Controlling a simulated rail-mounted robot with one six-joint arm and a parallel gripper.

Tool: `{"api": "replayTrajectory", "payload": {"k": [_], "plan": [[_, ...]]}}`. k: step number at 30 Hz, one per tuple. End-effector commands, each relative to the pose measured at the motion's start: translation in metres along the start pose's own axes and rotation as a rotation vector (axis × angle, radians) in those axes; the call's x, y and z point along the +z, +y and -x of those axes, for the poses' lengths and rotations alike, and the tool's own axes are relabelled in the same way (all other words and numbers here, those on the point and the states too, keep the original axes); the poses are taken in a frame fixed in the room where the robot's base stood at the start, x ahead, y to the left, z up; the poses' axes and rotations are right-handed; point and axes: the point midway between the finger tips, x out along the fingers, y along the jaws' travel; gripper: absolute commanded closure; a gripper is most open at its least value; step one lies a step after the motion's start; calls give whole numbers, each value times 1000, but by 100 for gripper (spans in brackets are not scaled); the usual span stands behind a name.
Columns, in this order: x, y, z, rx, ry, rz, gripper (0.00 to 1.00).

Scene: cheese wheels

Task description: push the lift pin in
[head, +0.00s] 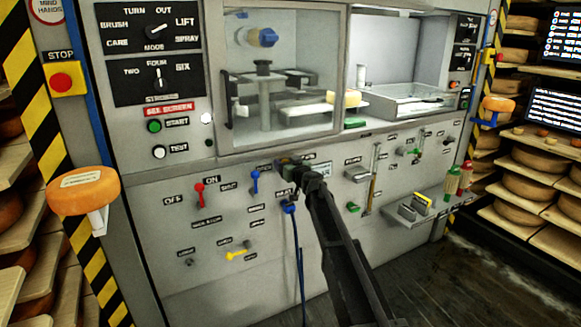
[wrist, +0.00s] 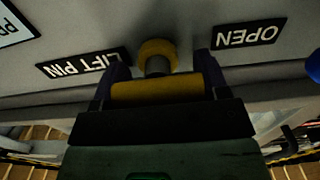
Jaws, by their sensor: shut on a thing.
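In the wrist view the lift pin (wrist: 157,90) shows as a yellow cross-handle between my two fingers. Behind it a short grey shaft runs to a round yellow collar (wrist: 157,47) on the grey panel. The handle stands a little off the collar. The LIFT PIN label (wrist: 85,66) shows upside down beside it. My gripper (wrist: 162,86) is shut on the handle. In the head view my gripper (head: 290,164) is at the panel just below the window's lower edge, and it hides the pin there.
An OPEN label (wrist: 249,33) is on the other side of the pin. A blue lever (head: 255,180) and a red lever (head: 199,193) stand left of my gripper. A blue connector with a cable (head: 290,207) hangs just below. A small tray (head: 415,212) juts out at right.

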Motion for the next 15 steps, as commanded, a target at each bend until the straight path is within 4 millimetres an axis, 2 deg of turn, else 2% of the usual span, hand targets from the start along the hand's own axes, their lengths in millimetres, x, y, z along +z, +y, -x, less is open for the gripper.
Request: {"api": "replayTrajectory", "payload": {"k": [3, 4, 8, 9, 15], "plan": [[-1, 1, -2, 1, 1, -1, 75], [-1, 1, -3, 1, 1, -1, 29], [-1, 1, -2, 1, 0, -1, 9], [-1, 1, -2, 1, 0, -1, 6], [-1, 0, -1, 1, 0, -1, 6]]}}
